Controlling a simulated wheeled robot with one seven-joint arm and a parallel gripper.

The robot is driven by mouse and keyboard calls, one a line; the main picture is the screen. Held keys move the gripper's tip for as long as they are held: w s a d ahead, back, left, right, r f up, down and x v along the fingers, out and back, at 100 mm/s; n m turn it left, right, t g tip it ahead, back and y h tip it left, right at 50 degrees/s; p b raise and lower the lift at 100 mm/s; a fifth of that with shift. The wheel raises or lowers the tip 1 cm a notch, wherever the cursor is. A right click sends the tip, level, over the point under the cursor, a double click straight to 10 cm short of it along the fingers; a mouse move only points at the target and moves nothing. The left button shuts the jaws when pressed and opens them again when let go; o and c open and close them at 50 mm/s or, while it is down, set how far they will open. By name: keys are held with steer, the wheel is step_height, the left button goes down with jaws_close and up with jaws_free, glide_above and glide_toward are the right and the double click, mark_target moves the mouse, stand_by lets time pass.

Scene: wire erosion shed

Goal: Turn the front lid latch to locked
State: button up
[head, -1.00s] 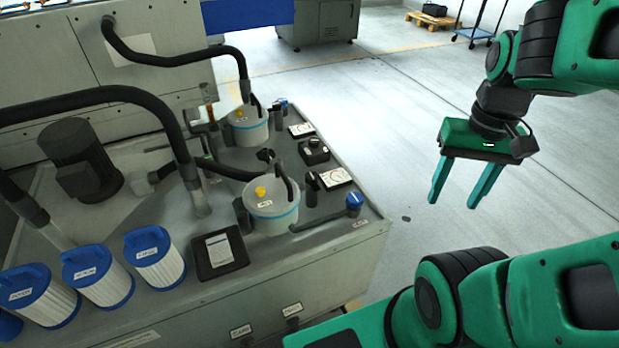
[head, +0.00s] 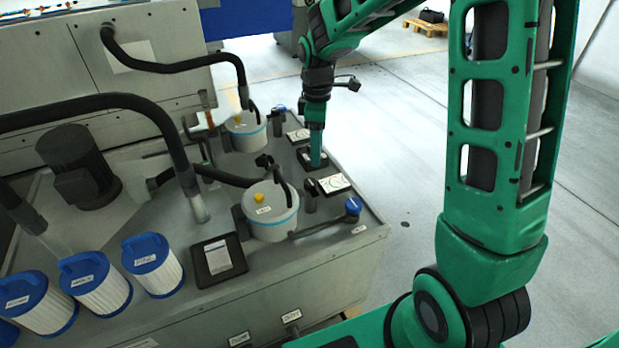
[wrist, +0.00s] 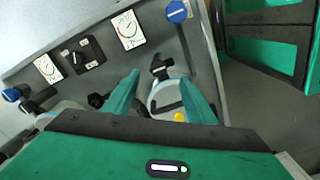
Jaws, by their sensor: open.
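The front lidded pot (head: 272,216) is white with a blue band and a yellow knob. It stands near the front right corner of the grey machine top. The black latch (head: 310,193) stands upright just right of its lid. In the wrist view the latch (wrist: 161,67) shows as a dark turning handle at the pot's rim. Its exact angle is hard to read. My gripper (head: 316,164) points down above the machine top, overlapping the black switch box in the head view. In the wrist view my gripper (wrist: 161,79) is open and empty, with the latch between its fingertips in the picture.
A second pot (head: 246,132) stands behind. Two gauge cards (head: 333,184) and a black switch box (wrist: 83,54) lie along the right edge. A blue-ended lever (head: 353,205) sticks out beside the front pot. Black hoses (head: 225,177) arch over the top.

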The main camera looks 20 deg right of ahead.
mark_target(310, 181)
steer(key=shift+n, duration=0.4)
steer(key=f, duration=0.4)
steer(key=a+f, duration=0.1)
steer(key=f, duration=0.2)
steer(key=w+f, duration=0.1)
steer(key=f, duration=0.3)
steer(key=shift+a+f, duration=0.15)
steer(key=shift+f, duration=0.15)
steer(key=c, duration=1)
